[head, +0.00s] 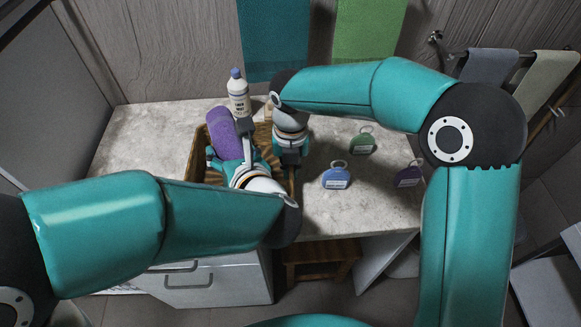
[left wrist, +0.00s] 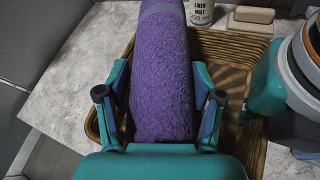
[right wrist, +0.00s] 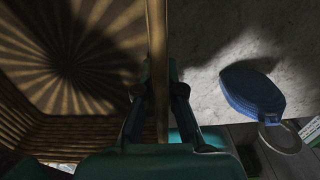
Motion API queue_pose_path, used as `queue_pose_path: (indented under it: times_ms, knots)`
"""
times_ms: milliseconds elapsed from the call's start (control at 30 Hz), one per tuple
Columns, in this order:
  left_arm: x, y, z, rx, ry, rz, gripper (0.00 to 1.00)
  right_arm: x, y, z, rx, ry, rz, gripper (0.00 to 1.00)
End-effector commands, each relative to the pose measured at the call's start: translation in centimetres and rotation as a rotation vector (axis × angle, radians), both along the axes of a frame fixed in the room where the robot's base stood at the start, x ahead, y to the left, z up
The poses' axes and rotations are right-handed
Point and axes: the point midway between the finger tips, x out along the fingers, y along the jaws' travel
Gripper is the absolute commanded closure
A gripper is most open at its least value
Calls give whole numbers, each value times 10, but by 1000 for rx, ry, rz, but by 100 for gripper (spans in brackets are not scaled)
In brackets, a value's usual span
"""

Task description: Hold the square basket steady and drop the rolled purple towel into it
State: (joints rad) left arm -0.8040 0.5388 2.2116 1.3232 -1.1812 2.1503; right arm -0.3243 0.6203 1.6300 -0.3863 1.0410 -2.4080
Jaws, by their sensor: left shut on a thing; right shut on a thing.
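The rolled purple towel (head: 221,130) is a fuzzy cylinder, and it fills the middle of the left wrist view (left wrist: 160,75). My left gripper (head: 228,147) is shut on it, one finger on each side. The towel is over the left part of the square basket (head: 197,158); its exact height above the floor is unclear. The basket is brown slatted wicker on the counter, partly hidden by my arms. My right gripper (head: 291,172) is shut on the basket's right wall, whose rim (right wrist: 157,40) runs between its fingers in the right wrist view. The basket interior seen there is empty.
Blue (head: 337,177), green (head: 362,144) and purple (head: 408,177) ringed tags lie on the stone counter (head: 140,140) to the right. The counter left of the basket is clear.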

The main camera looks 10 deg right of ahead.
Motion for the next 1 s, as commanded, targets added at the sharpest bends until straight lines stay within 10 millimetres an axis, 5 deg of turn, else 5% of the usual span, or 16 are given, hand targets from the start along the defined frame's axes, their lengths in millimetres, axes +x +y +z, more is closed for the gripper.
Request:
queue_pose_path:
  times_ms: [67,100,267,667,1000]
  knots:
    - [0,0,0,0,-1,0,70,0,0,0,0,0,0,100]
    - [0,0,0,0,0,0,32,0,0,0,0,0,0,100]
    - [0,0,0,0,0,0,6,0,0,0,0,0,0,100]
    - [-3,-1,1,0,0,0,5,0,0,0,0,0,0,100]
    - [-44,-14,19,0,-2,-4,5,0,0,0,0,0,0,100]
